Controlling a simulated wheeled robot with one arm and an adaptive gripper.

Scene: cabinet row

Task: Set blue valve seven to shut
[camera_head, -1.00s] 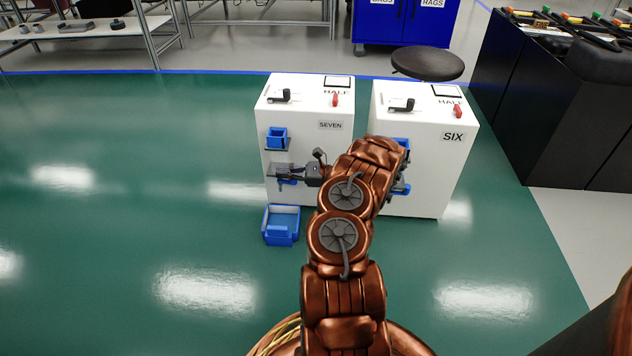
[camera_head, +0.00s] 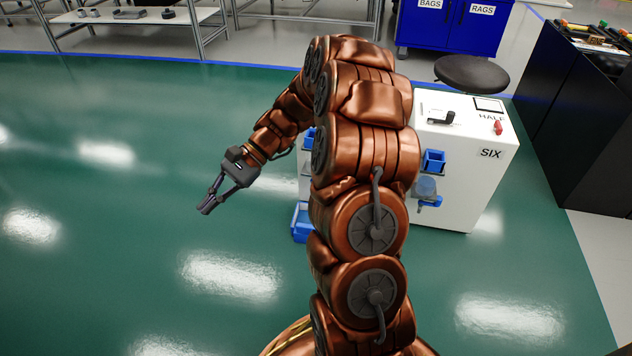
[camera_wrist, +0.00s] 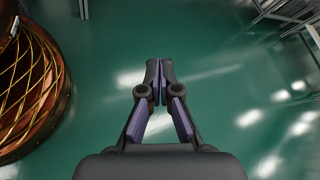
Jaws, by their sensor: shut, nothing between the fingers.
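Cabinet seven (camera_head: 304,186) is almost wholly behind my arm in the head view; only a strip of its left side shows, with part of a blue holder (camera_head: 309,138). Its label is hidden, and blue valve seven and its setting cannot be made out. My gripper (camera_head: 205,209) is out to the left of the cabinet, over open floor, apart from it and pointing down and left. Its fingers are shut and empty, and the wrist view shows the tips (camera_wrist: 160,66) together over bare green floor.
Cabinet six (camera_head: 468,190) stands on the right with a blue box (camera_head: 433,161) and a blue fitting (camera_head: 429,203) on its front. A blue bin (camera_head: 300,224) lies on the floor by cabinet seven. A stool (camera_head: 471,73) stands behind. The floor at left is clear.

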